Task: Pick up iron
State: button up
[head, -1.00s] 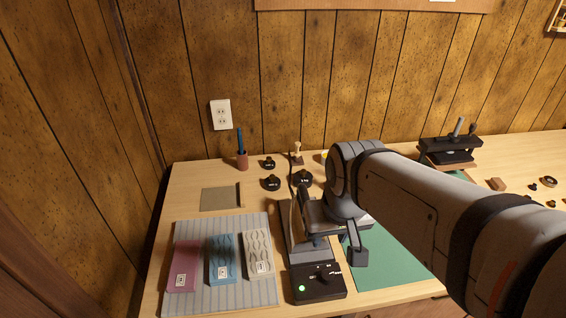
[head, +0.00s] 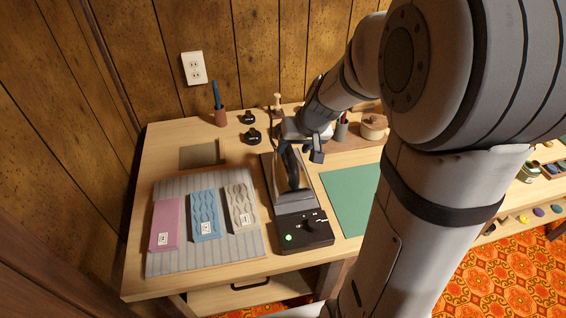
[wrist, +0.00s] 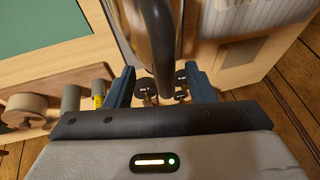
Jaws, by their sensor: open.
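The iron (head: 292,167) stands at its grey and black base (head: 303,232), which has a green light. Its dark curved handle fills the upper middle of the wrist view (wrist: 157,45). My gripper (wrist: 158,88) is open, with one blue-grey finger on each side of the handle's near part. I cannot tell whether a finger touches it. In the head view my gripper (head: 302,150) is right at the iron's upper end and hides part of it.
A green mat (head: 350,200) lies to the right. A wooden pot (head: 373,127) is back right.

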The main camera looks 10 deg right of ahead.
aim_at(290, 148)
jog(key=x, duration=0.4)
jog(key=shift+w+a+f, duration=0.15)
jog(key=shift+w+a, duration=0.15)
jog(key=shift+w, duration=0.05)
jog(key=shift+w+a+f, duration=0.1)
jog(key=shift+w+f, duration=0.1)
jog(key=shift+f, duration=0.3)
jog(key=shift+f+b, duration=0.2)
jog(key=shift+b, duration=0.35)
grip_shut()
dwell(0.3)
